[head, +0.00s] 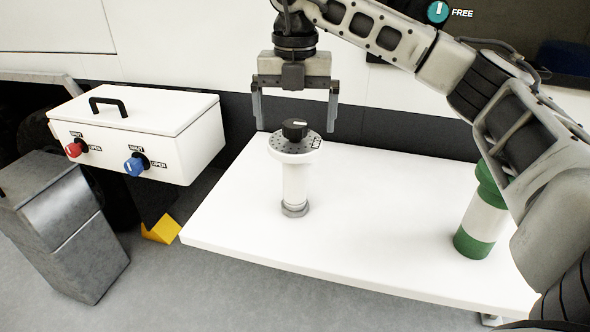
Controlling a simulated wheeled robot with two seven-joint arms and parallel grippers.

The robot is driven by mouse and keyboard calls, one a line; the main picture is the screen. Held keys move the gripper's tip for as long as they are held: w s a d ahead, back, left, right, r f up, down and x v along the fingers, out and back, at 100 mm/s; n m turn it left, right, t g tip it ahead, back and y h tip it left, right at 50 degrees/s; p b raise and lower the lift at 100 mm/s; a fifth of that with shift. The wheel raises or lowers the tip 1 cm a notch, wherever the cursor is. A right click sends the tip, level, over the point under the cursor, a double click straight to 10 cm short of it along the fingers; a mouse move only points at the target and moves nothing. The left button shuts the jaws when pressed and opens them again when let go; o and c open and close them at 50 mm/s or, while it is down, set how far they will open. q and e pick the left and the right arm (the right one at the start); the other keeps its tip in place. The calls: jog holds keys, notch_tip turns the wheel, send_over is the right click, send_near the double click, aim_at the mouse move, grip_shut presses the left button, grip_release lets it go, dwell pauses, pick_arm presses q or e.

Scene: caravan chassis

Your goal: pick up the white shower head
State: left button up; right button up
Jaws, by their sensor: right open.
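The white shower head (295,180) stands upright on the white table, with a grey speckled face and a black knob on top and a grey ring at its foot. My right gripper (295,122) is open, pointing down, with its two fingers apart above the shower head. The fingertips look level with or just above the black knob, one to each side of it in the picture. Nothing is held in it. My left gripper is not in view.
A green and white bottle (484,222) stands at the table's right, partly behind my right arm. The white table (370,240) is otherwise clear.

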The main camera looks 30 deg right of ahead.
aim_at(295, 142)
jog(key=shift+s+a+f+p, duration=0.1)
jog(key=shift+f+p, duration=0.4)
jog(key=shift+f, duration=2.3)
jog(key=shift+c, duration=0.3)
jog(key=c, duration=1)
jog(key=shift+c, duration=0.2)
jog(key=shift+r, duration=0.2)
